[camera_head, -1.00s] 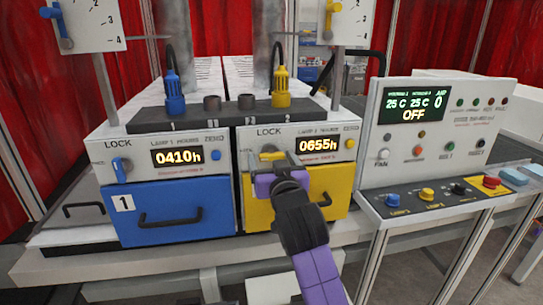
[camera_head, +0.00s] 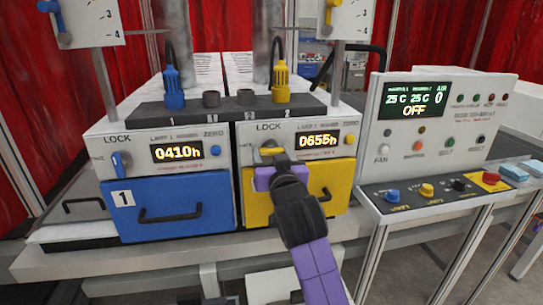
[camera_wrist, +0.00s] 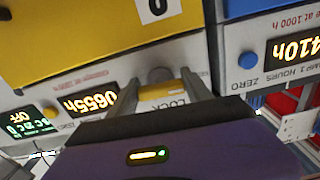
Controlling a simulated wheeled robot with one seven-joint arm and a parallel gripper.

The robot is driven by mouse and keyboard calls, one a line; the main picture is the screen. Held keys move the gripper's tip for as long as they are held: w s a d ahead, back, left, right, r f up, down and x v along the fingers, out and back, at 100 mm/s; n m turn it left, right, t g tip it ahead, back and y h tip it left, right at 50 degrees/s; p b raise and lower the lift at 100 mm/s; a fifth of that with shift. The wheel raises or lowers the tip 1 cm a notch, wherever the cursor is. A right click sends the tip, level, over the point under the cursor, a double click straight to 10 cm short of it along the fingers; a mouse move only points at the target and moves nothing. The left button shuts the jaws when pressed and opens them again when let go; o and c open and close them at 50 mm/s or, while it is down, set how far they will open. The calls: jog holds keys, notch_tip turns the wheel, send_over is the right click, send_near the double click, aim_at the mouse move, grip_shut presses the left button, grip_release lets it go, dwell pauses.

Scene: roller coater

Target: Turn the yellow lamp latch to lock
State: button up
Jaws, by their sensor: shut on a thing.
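The yellow lamp latch (camera_head: 270,151) is on the white front panel of the lamp 2 unit, under the word LOCK and left of the 0655h display. My gripper (camera_head: 272,157) is at this latch, and its purple body hides part of the panel and the yellow drawer. In the wrist view my gripper (camera_wrist: 163,80) has one finger on each side of the yellow latch (camera_wrist: 160,92), shut on it. The grey round base of the latch shows between the fingers. The exact angle of the latch is hard to read.
The yellow drawer (camera_head: 330,188) is just below the latch. On the left is the blue drawer (camera_head: 205,210) with its own blue latch (camera_head: 121,164). A control console (camera_head: 425,140) stands on the right. The yellow plug (camera_head: 281,86) is above on the dark rail.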

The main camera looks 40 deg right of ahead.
jog(key=m+b, duration=0.3)
jog(key=m, duration=0.1)
jog(key=shift+w+a+f+m+b, duration=0.1)
jog(key=shift+a+m+b, duration=0.05)
jog(key=shift+m+b, duration=0.2)
jog(key=m+b, duration=0.3)
jog(key=m, duration=0.1)
jog(key=shift+m, duration=0.25)
jog(key=m+b, duration=0.3)
jog(key=m, duration=0.1)
jog(key=shift+a, duration=0.1)
jog(key=shift+r+m+b, duration=0.15)
jog(key=shift+m+b, duration=0.55)
jog(key=shift+m, duration=0.35)
jog(key=shift+r+m+b, duration=0.15)
jog(key=shift+m+b, duration=0.55)
jog(key=shift+m, duration=0.35)
jog(key=o, duration=1.4)
jog(key=shift+c, duration=0.2)
jog(key=shift+r, duration=0.1)
